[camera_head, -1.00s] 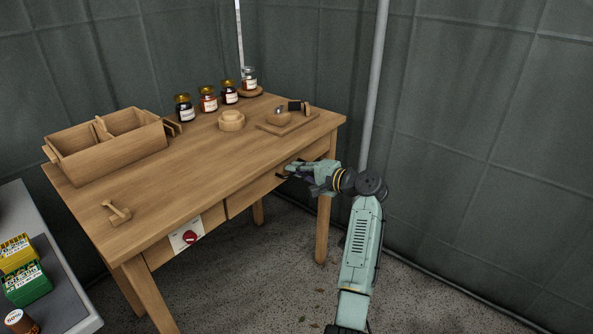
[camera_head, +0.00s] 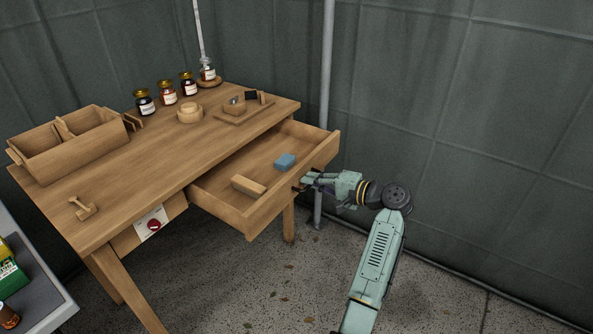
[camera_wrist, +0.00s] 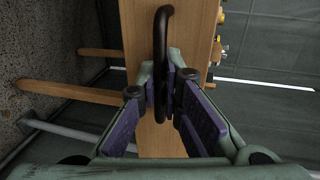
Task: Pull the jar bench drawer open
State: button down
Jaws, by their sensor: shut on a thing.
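The wooden jar bench (camera_head: 120,180) has its drawer (camera_head: 262,212) pulled well out toward my arm. Inside the drawer lie a blue block (camera_head: 285,161) and a wooden block (camera_head: 248,186), with bare drawer floor around them. My gripper (camera_head: 303,183) is at the middle of the drawer front. In the wrist view, the dark curved handle (camera_wrist: 161,45) runs between the purple-padded fingers of my gripper (camera_wrist: 168,95), which are shut on it. The drawer front (camera_wrist: 200,35) shows behind the handle.
Several jars (camera_head: 168,92) stand along the bench's back edge. A grey table (camera_head: 40,300) stands at lower left. Open floor lies before the drawer.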

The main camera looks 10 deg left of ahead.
jog(key=shift+f+v, duration=0.15)
jog(key=shift+v, duration=0.6)
jog(key=shift+f+v, duration=0.15)
jog(key=shift+v, duration=0.6)
jog(key=c, duration=2)
grip_release()
jog(key=v, duration=1.2)
